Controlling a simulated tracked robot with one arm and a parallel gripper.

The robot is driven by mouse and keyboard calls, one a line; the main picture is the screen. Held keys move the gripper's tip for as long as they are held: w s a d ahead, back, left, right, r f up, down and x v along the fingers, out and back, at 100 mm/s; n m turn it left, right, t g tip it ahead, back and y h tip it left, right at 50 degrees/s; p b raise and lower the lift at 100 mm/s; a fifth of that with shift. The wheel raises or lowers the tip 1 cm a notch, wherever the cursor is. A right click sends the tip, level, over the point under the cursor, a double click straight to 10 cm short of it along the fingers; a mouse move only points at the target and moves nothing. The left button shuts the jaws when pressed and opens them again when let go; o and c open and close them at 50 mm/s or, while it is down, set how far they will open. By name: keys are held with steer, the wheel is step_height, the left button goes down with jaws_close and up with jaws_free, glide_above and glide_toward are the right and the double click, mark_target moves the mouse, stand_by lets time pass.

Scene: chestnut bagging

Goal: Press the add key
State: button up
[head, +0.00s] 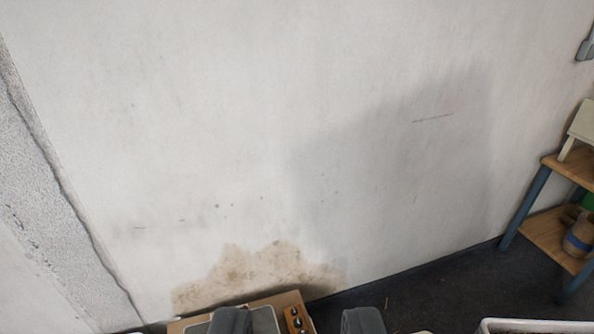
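My gripper (297,322) shows at the bottom edge, with two dark grey fingers wide apart and a gap between them. A small orange-brown block with dark round spots (294,316) shows in that gap, apart from both fingers in the picture. It may be a key panel, but it is cut off by the bottom edge. I cannot make out an add key or any marking on it. The left finger covers part of a grey-topped thing with a pale rim (264,320), beside the block.
A tan board or box edge (287,299) lies behind these things, against a stained white wall (230,120). A white-rimmed container (530,325) is at bottom right. A wooden shelf with blue legs (545,230) stands at right. Dark floor (440,285) lies between.

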jaws_close()
stand_by(1.3)
